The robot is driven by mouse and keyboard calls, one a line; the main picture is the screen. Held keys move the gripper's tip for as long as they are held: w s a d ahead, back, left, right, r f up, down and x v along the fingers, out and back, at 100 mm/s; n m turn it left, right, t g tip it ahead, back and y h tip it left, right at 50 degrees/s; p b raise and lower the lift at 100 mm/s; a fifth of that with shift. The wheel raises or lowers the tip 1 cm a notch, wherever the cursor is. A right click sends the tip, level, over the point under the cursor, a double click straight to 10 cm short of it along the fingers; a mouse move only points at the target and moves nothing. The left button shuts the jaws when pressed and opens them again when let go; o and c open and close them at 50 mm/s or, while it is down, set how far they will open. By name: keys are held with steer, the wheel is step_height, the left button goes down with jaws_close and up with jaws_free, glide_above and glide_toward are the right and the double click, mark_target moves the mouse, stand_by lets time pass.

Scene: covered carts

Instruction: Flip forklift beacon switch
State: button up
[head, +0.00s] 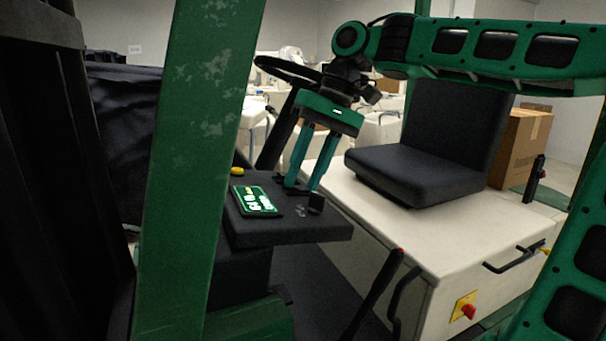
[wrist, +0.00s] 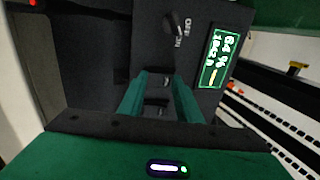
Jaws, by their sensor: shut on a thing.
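My gripper (head: 301,187) points down at the dark control console (head: 290,232) beside the forklift seat. In the wrist view its two teal fingers (wrist: 163,78) are shut on a small dark switch (wrist: 163,83) with a pale mark, on the console face. I cannot read a label that says it is the beacon switch. In the head view the fingers hide this switch. A second small switch (wrist: 162,110) shows between the fingers, nearer the palm. A dark knob or key (wrist: 172,22) with ON/OFF lettering sits beyond the fingertips. A lit green display (head: 254,200) is left of the fingers in the head view.
A green post (head: 195,150) stands close at left. The steering wheel (head: 288,71) is behind my gripper. The black seat (head: 425,165) and a cream body with a red knob (head: 468,311) are at right. A yellow button (head: 237,171) is on the console's far left.

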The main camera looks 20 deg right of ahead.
steer(key=shift+s+f, duration=0.1)
steer(key=o, duration=0.8)
steer(key=shift+c, duration=0.2)
steer(key=shift+r, duration=0.3)
steer(key=v, duration=1)
steer(key=shift+w, duration=0.2)
steer(key=shift+d, duration=0.15)
steer(key=s+d+f+m+h, duration=0.1)
steer(key=s+d+f+m, duration=0.1)
steer(key=s+d+f, duration=0.2)
steer(key=s+d+f+m+h, duration=0.2)
steer(key=s+d+f, duration=0.2)
steer(key=s+f, duration=0.7)
steer(key=s+d+f+m+h, duration=0.1)
steer(key=s+d+f, duration=0.3)
steer(key=f, duration=1.2)
steer(key=s+m, duration=0.1)
steer(key=s, duration=0.3)
steer(key=shift+f, duration=0.35)
